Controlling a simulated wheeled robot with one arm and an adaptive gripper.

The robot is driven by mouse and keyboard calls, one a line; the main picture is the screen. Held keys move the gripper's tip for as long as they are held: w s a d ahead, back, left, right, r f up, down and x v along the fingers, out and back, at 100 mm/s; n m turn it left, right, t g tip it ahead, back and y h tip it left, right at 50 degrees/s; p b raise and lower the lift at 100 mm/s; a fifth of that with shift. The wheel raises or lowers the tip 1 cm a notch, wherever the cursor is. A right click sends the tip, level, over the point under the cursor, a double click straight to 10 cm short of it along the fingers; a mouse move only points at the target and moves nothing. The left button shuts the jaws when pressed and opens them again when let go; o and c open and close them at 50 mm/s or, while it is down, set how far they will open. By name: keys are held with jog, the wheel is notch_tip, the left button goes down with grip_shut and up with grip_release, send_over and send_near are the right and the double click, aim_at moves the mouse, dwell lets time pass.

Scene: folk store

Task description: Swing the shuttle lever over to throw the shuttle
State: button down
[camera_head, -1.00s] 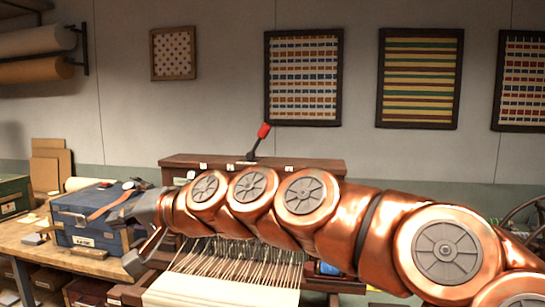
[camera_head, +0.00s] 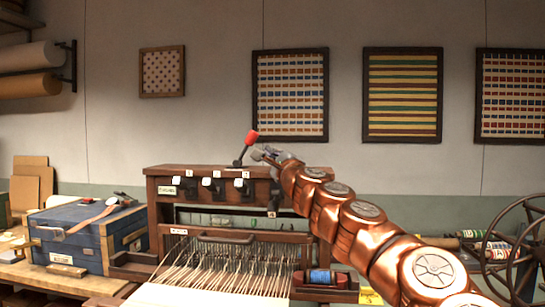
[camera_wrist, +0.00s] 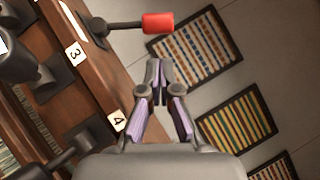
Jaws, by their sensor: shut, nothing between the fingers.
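The shuttle lever (camera_head: 245,148) stands on top of the loom's dark wooden beam (camera_head: 225,170), with a red grip and a dark stem leaning to the right. In the wrist view the red grip (camera_wrist: 158,23) is above the fingertips, its stem running left to the beam. My gripper (camera_head: 258,154) is just right of the lever, close to it in the head view. In the wrist view my gripper (camera_wrist: 158,66) has its fingertips together with nothing between them, and a visible space separates them from the red grip.
White-topped levers (camera_head: 239,183) line the beam's front, with number tags beside them. Warp threads (camera_head: 230,262) and a blue spool (camera_head: 320,276) are below. A blue case (camera_head: 85,235) stands left and a spoked wheel (camera_head: 515,250) right.

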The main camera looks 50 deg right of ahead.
aim_at(246, 149)
jog(key=shift+p+x, duration=0.3)
jog(key=shift+x, duration=3.25)
jog(key=shift+a+r+p, duration=0.15)
jog(key=shift+r+p, duration=0.05)
jog(key=shift+p, duration=0.15)
